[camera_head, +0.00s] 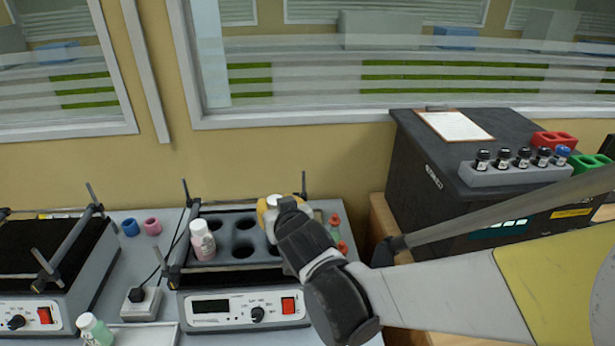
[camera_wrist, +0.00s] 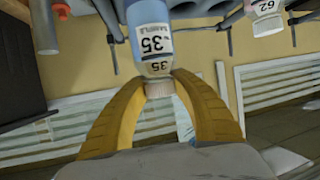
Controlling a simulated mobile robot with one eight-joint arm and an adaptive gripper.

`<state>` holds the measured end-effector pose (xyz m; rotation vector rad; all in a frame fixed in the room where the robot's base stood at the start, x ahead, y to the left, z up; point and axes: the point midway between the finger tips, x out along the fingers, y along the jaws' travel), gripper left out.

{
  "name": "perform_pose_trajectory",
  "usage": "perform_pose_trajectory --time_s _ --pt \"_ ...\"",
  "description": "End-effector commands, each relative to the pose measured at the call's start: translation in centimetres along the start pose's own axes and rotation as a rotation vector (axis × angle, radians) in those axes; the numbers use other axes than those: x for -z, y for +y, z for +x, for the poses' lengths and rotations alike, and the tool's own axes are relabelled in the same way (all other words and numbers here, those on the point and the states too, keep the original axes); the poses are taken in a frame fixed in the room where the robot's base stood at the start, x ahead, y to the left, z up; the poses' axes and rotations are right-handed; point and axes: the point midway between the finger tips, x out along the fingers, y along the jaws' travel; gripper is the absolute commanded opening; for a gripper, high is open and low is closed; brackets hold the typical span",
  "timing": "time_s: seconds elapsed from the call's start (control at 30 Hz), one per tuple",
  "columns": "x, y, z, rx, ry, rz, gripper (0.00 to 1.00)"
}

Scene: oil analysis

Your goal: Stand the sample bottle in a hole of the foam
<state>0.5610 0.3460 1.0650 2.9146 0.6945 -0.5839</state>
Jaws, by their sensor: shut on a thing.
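My gripper (camera_head: 268,204) is over the right part of the dark foam (camera_head: 222,261), which has several round holes and sits on a shaker. In the wrist view, its yellow fingers (camera_wrist: 160,88) are shut on the cap of the sample bottle (camera_wrist: 150,42), a blue-and-white bottle labelled 35. In the head view my gripper and arm hide most of this bottle, so I cannot tell whether its base is in a hole. A bottle labelled 62 (camera_wrist: 266,17) shows in the wrist view.
The shaker's upright rods (camera_head: 187,192) rise around the foam. A black machine (camera_head: 440,165) bearing a rack of vials (camera_head: 510,177) stands at right.

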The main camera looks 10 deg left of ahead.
Motion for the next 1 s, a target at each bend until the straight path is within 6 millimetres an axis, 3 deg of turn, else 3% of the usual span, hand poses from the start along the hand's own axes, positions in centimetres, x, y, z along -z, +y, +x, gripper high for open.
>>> perform_pose_trajectory --time_s 0.03,0.27,0.43,0.83,0.87,0.9,1.0 --pt "-1.2 0.0 0.6 0.000 0.000 0.000 0.00" --pt "-3.0 0.1 1.3 -0.001 0.000 0.001 0.00" --pt "-5.4 0.1 2.3 -0.002 0.000 0.001 0.00" --pt "-6.0 0.1 2.5 -0.002 0.000 0.001 0.00" --pt "-5.9 0.1 2.5 -0.002 0.000 0.001 0.35" --pt "-5.8 0.1 2.4 -0.002 0.000 0.001 0.47" --pt "-5.8 0.1 2.4 -0.002 0.000 0.001 0.51"
